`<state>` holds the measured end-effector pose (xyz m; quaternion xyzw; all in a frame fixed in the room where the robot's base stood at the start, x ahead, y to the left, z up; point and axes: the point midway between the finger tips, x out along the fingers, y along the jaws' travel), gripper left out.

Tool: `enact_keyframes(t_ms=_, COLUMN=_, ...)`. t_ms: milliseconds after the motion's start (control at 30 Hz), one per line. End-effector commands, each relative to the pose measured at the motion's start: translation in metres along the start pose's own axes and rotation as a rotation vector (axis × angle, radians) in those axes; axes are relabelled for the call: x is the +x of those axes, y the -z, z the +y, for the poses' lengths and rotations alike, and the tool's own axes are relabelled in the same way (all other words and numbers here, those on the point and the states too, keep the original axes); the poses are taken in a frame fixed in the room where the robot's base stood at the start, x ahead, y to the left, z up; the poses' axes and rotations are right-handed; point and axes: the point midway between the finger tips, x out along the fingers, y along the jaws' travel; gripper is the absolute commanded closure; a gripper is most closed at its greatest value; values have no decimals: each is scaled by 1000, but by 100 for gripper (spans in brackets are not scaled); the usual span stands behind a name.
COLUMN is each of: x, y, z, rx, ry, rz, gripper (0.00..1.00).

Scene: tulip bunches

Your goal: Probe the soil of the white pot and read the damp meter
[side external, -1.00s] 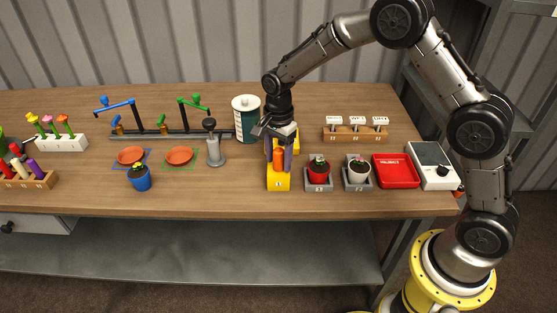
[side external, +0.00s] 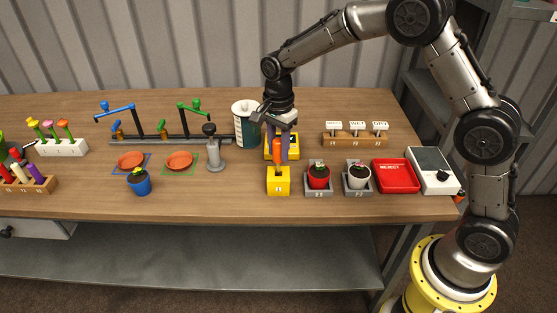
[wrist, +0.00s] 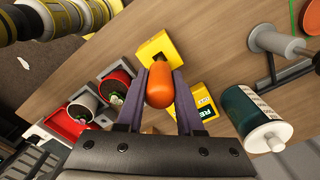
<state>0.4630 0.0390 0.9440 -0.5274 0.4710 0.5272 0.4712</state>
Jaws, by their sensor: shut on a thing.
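The white pot (side external: 358,176) holds a small plant and stands in a grey numbered holder right of the red pot (side external: 319,177). The white pot also shows at the left of the wrist view (wrist: 82,106). My gripper (side external: 279,155) is shut on an upright orange handle (wrist: 160,85), one purple finger on each side. The handle is above the front yellow block (side external: 278,183); any rod below it is hidden, and I cannot tell whether it is clear of the block. A second yellow block with lettering (wrist: 199,104) stands behind, partly hidden by my gripper.
A red tray (side external: 396,176) and a white device (side external: 433,169) are right of the white pot. A wooden rack (side external: 355,140) with white label cards stands behind the pots. A green canister (side external: 246,124) and a grey stand (side external: 215,154) are left of my gripper.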

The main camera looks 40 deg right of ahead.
Motion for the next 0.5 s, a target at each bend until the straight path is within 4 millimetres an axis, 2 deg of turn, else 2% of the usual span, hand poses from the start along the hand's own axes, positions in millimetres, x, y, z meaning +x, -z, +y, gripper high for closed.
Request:
enact_keyframes(t_ms=100, x=-24, y=0, z=-1, rx=0, ry=5, rz=0, gripper=100)
enact_keyframes(t_ms=300, x=-47, y=0, z=-1, rx=-16, ry=3, rz=0, gripper=100)
enact_keyframes(t_ms=367, x=-49, y=0, z=0, rx=-43, ry=1, rz=0, gripper=100)
enact_keyframes(t_ms=500, x=-43, y=3, z=18, rx=-132, ry=-1, rz=0, gripper=100)
